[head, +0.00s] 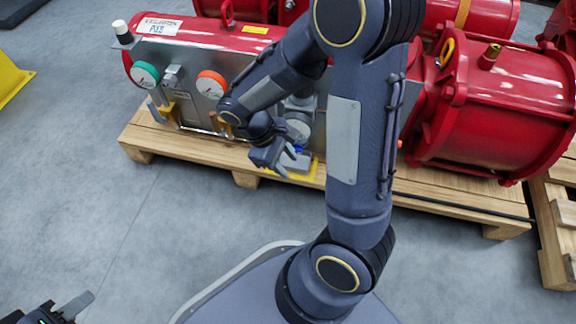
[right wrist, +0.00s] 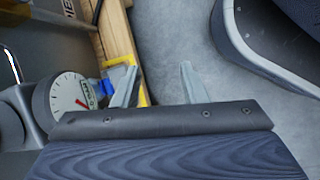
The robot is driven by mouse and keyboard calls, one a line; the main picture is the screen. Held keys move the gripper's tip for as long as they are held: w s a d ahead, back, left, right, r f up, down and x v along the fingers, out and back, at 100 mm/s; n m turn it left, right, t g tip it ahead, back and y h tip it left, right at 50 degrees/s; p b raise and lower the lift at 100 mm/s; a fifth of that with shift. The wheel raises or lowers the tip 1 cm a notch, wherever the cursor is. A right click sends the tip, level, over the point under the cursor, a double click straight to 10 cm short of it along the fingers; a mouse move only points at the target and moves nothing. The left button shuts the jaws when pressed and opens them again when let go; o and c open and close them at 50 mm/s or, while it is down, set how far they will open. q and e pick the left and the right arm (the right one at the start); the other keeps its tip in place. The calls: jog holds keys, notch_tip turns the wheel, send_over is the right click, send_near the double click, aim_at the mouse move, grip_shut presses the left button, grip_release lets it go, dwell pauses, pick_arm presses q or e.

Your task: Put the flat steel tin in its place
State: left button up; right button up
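A flat grey piece that looks like the steel tin (head: 301,163) lies within a yellow-marked patch (head: 306,177) on the wooden pallet, in front of the red valve actuator. My right gripper (head: 286,163) is just left of it, partly in front of it. In the right wrist view the right gripper (right wrist: 157,85) has its fingers spread, with nothing seen between them. The yellow marking (right wrist: 146,95) shows behind its left finger, which hides part of the patch. My left gripper (head: 65,308) is at the lower left corner, partly cut off, well away from the pallet.
The pallet (head: 215,160) carries the red actuator (head: 205,35) with green and orange dials and a large red cylinder (head: 500,105). A white-faced gauge (right wrist: 70,95) is close to my right gripper. Grey floor (head: 120,220) is clear at left. My right arm hides part of the actuator.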

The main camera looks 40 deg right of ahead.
jog(key=s+a+r+m+t+y, duration=0.3)
jog(key=s+r+t, duration=0.1)
jog(key=r, duration=0.2)
jog(key=s+a+r+m+t+y, duration=0.3)
jog(key=s+r+m+t+y, duration=0.1)
jog(key=r, duration=0.3)
jog(key=shift+s+r+t, duration=0.25)
jog(key=shift+s+t, duration=0.05)
jog(key=shift+t, duration=0.3)
jog(key=shift+r, duration=0.1)
